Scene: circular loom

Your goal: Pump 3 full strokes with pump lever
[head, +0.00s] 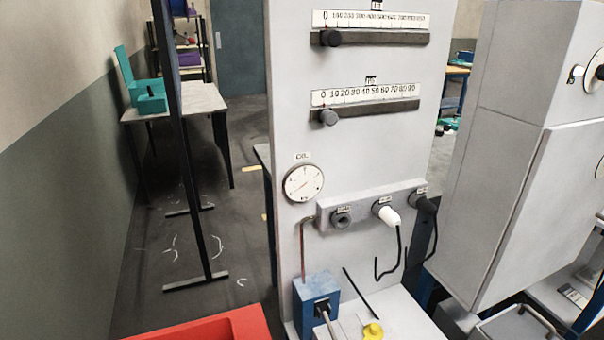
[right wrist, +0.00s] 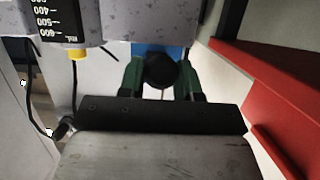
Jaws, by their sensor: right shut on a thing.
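The blue pump (head: 317,293) stands at the foot of the grey panel in the head view. The grey pump lever (head: 327,322) comes out of its front and runs down out of the bottom edge. In the right wrist view, my right gripper (right wrist: 161,78) has its green fingers shut on the black round knob of the pump lever (right wrist: 160,70). Part of the blue pump (right wrist: 146,49) shows behind it. The right gripper is outside the head view. My left gripper is in neither view.
A round gauge (head: 304,183) and a block with several ports (head: 362,211) are on the panel above the pump. A yellow part (head: 373,331) lies right of the pump. A red bin (head: 215,326) is at lower left; a red edge (right wrist: 270,75) is close right in the wrist view.

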